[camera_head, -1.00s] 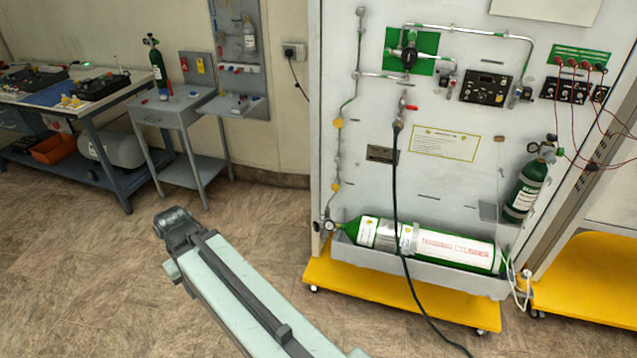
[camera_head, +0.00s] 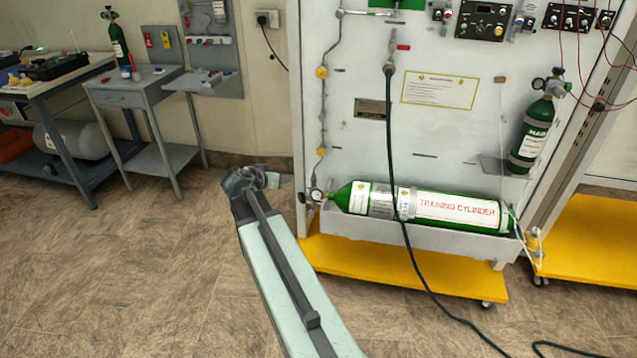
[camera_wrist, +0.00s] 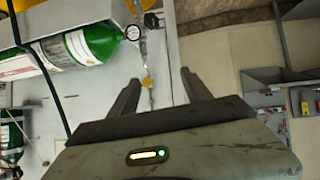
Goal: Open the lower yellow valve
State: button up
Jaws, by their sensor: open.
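The lower yellow valve (camera_head: 321,152) sits on the thin pipe at the left edge of the white panel (camera_head: 440,150), just above a round gauge (camera_head: 316,195). In the wrist view, which looks upside down, the lower yellow valve (camera_wrist: 148,82) shows between the fingers, nearer the left one. My gripper (camera_wrist: 160,77) is open and empty, its two dark fingers apart. In the head view my arm reaches up to the left of the panel's lower left corner, and its fingers cannot be made out. A second yellow valve (camera_head: 321,72) sits higher on the same pipe.
A green training cylinder (camera_head: 425,206) lies in a tray at the panel's foot, above a yellow wheeled base (camera_head: 400,270). A black hose (camera_head: 405,245) hangs across the panel to the floor. A grey side table (camera_head: 135,88) stands left. Floor between is clear.

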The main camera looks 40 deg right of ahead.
aim_at(321, 153)
jog(key=w+d+f+m+t+h+b, duration=0.1)
jog(key=d+b, duration=0.3)
jog(key=d, duration=0.4)
jog(key=w+d+f+m+t+h+b, duration=0.1)
jog(key=w+d+f+t+h+b, duration=0.1)
jog(key=d+b, duration=0.3)
jog(key=w+d+f+m+t+h+b, duration=0.1)
jog(key=d+b, duration=0.4)
jog(key=d, duration=0.8)
jog(key=shift+w+d+f+t+h, duration=0.15)
jog(key=shift+w+f+t+h, duration=0.25)
jog(key=shift+w+f, duration=0.25)
jog(key=shift+r, duration=0.1)
grip_shut()
jog(key=shift+a, duration=0.25)
jog(key=shift+d, duration=0.2)
